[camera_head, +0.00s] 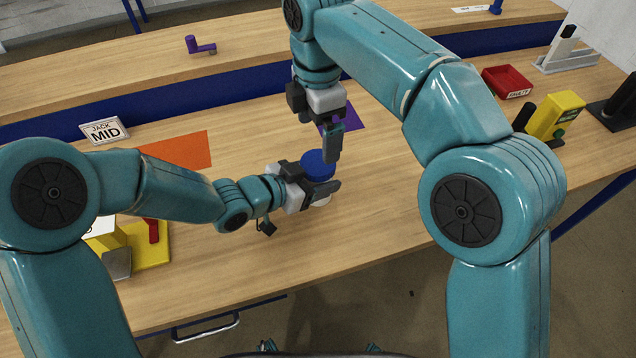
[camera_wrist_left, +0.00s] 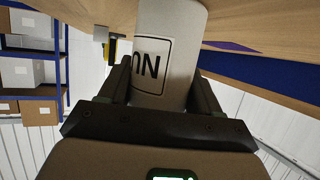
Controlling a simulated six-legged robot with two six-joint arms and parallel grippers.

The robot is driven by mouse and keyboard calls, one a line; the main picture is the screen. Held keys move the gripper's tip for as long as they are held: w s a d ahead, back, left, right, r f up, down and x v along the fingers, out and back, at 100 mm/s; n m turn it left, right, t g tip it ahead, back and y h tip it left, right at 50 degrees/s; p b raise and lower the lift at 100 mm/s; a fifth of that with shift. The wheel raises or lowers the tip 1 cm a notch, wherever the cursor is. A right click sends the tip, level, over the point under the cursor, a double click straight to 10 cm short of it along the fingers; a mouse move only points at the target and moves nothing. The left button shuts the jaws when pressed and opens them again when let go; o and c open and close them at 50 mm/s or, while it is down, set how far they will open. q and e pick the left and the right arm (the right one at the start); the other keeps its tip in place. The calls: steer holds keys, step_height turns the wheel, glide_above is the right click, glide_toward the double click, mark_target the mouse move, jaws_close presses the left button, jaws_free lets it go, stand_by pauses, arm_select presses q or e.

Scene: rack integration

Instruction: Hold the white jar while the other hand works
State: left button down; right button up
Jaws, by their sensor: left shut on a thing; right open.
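The white jar (camera_head: 323,202) stands on the wooden table with a blue lid (camera_head: 317,164) on top. My left gripper (camera_head: 322,188) is shut around its body from the left, hiding most of it. In the left wrist view the jar (camera_wrist_left: 172,35) is between the two fingers of my left gripper (camera_wrist_left: 160,90), and part of a black-framed label shows upside down. My right gripper (camera_head: 333,146) is open and empty, pointing down just above and beside the lid's right side. I cannot tell whether it touches the lid.
An orange mat (camera_head: 180,151) and a "JACK MID" sign (camera_head: 105,131) lie left; a purple mat (camera_head: 350,115) is behind the jar. A yellow device (camera_head: 555,115) and red tray (camera_head: 507,82) stand right. A yellow fixture (camera_head: 150,250) is front left. The table's front edge is near.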

steer(key=shift+r, duration=2.1)
arm_select(q)
steer(key=shift+c, duration=0.7)
jaws_free()
steer(key=shift+a, duration=0.1)
steer(key=p+v, duration=0.2)
steer(key=v, duration=1.4)
steer(key=shift+r, duration=0.15)
arm_select(e)
steer(key=shift+r, duration=1.05)
